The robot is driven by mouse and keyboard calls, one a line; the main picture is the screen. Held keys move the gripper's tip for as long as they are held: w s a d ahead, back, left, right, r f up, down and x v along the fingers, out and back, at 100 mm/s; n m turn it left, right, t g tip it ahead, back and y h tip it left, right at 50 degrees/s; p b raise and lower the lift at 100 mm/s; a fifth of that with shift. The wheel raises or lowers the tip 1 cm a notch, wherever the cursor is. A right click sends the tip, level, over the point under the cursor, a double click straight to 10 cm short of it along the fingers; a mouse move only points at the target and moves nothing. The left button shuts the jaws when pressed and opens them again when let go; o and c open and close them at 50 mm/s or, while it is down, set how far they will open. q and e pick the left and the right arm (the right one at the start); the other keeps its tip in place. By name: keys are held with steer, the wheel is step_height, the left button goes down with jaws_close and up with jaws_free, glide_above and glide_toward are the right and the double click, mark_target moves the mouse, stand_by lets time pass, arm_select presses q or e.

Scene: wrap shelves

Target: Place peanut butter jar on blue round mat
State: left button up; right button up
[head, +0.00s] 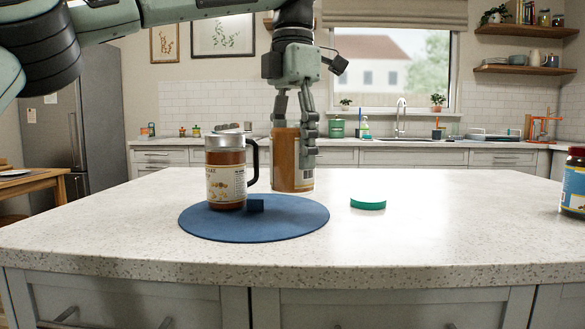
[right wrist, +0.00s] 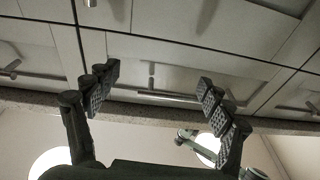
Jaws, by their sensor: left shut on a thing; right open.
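My left gripper (head: 294,125) points down and is shut on a brown jar with a pale label, the peanut butter jar (head: 288,165), held upright without a lid in view. The jar's base is at the far right edge of the blue round mat (head: 270,228); I cannot tell whether it touches. The mat lies on the white speckled counter. My right gripper (right wrist: 159,77) is open and empty in the right wrist view, with cabinet fronts beyond it. It is not visible in the head view.
A green lid (head: 368,203) lies right of the mat.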

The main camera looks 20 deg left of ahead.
mark_target(293, 174)
arm_select(q)
step_height(293, 174, down, 3)
steer(key=shift+f+b, duration=0.2)
steer(key=shift+b, duration=0.45)
steer(key=shift+f, duration=0.2)
arm_select(e)
steer(key=r+t, duration=0.1)
steer(key=s+r, duration=0.1)
steer(key=r, duration=0.1)
steer(key=r+t+y, duration=0.1)
steer(key=shift+s+a+r+t, duration=0.2)
steer(key=shift+s+t, duration=0.05)
steer(key=shift+t, duration=0.05)
arm_select(q)
steer(key=shift+f, duration=0.1)
arm_select(e)
steer(key=shift+s+d+r+t, duration=0.1)
steer(key=shift+r+t, duration=0.1)
steer(key=shift+t, duration=0.1)
arm_select(q)
steer(key=o, duration=1.7)
arm_select(e)
steer(key=shift+r, duration=0.1)
